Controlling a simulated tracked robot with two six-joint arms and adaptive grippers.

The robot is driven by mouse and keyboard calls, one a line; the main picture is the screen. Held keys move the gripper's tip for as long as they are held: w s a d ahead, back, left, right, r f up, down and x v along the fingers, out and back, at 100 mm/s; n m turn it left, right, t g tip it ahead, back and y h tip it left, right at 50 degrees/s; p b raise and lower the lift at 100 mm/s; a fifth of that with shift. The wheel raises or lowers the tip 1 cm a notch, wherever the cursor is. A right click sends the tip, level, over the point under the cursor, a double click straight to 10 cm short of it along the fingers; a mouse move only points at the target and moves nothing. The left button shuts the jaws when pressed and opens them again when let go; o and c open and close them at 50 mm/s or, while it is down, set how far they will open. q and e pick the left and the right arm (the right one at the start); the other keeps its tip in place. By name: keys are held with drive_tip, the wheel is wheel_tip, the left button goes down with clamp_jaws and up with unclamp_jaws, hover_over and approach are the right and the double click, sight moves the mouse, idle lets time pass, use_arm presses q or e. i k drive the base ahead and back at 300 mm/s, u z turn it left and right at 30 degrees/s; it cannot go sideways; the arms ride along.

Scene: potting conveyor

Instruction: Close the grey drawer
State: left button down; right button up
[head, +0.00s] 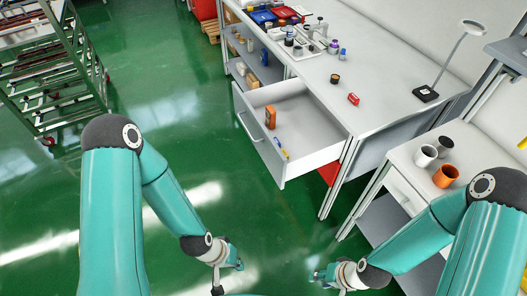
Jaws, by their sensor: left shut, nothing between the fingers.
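The grey drawer (259,143) stands pulled out of the white workbench, under its top. It has a bar handle on its front.
The workbench top (375,83) holds a lamp (447,70), a red item (353,99) and several containers. A side table at right holds cups, including an orange cup (445,176). A green rack (50,75) stands at left. Green floor is free before the drawer.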

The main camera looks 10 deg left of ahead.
sight(312, 137)
drive_tip(key=z, duration=0.05)
drive_tip(key=i, duration=0.95)
drive_tip(key=u, duration=0.1)
